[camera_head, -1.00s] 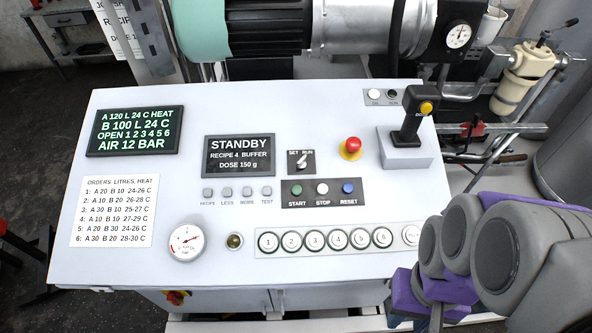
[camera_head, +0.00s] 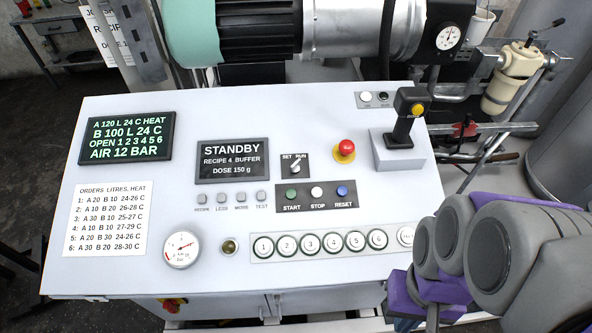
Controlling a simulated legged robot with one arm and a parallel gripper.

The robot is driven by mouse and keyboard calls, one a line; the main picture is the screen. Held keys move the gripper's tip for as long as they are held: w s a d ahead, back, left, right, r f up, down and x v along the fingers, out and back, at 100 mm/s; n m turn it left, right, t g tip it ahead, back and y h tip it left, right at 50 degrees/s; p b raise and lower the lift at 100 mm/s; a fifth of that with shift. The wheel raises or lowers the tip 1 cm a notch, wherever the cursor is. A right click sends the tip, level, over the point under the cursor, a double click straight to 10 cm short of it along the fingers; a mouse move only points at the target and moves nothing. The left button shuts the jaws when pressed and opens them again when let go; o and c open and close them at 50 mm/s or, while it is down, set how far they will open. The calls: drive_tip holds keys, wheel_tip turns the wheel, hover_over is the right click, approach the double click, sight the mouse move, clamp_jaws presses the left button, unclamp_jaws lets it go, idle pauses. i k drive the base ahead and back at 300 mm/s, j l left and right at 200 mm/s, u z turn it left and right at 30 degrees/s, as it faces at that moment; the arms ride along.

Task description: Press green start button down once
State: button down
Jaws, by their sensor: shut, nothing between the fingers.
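The green START button (camera_head: 291,194) is at the left end of a dark strip on the sloped white control panel (camera_head: 330,222). The white STOP button (camera_head: 317,192) and blue RESET button (camera_head: 342,190) are beside it on the right. A dark display (camera_head: 233,160) above reads STANDBY, RECIPE 4 BUFFER, DOSE 150 g. My arm, grey and purple, is at the lower right, well apart from the START button. My gripper (camera_head: 432,318) shows only partly at the bottom edge below the purple part; its fingertips are cut off or too unclear to make out.
A red mushroom button (camera_head: 347,147), a SET/RUN switch (camera_head: 295,164) and a joystick (camera_head: 406,118) stand above and right of the strip. A row of numbered white buttons (camera_head: 310,243) lies below. The panel around START has only low controls.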

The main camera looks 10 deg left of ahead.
sight(290, 194)
drive_tip(key=k+j, duration=0.15)
drive_tip(key=k, duration=0.25)
drive_tip(key=k+j, duration=0.15)
drive_tip(key=k, duration=0.3)
drive_tip(key=z, duration=0.05)
